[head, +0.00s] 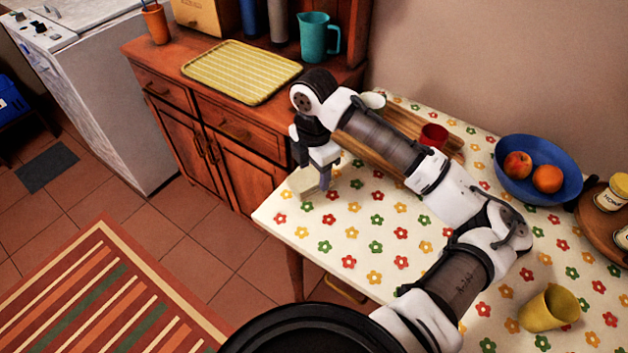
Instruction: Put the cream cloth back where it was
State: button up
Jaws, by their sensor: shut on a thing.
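The cream cloth (304,183) is a small pale piece at the left corner of the flowered table (375,246). My gripper (321,182) points down at that corner and is shut on the cloth. The gripper and wrist cover part of the cloth. I cannot tell whether the cloth touches the tabletop or hangs just above it.
A wooden board (398,160) bears a red cup (433,135) and a white cup (373,100), partly behind my arm. A blue fruit bowl (520,190) and a tipped yellow cup (549,309) are at right. A yellow tray (242,72) lies on the sideboard.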

aim_at(314, 183)
jog(key=shift+f, duration=2.4)
jog(key=o, duration=1)
jog(key=shift+r, duration=0.1)
notch_tip(314, 183, up, 12)
jog(key=shift+r+b, duration=0.1)
jog(key=shift+b, duration=0.5)
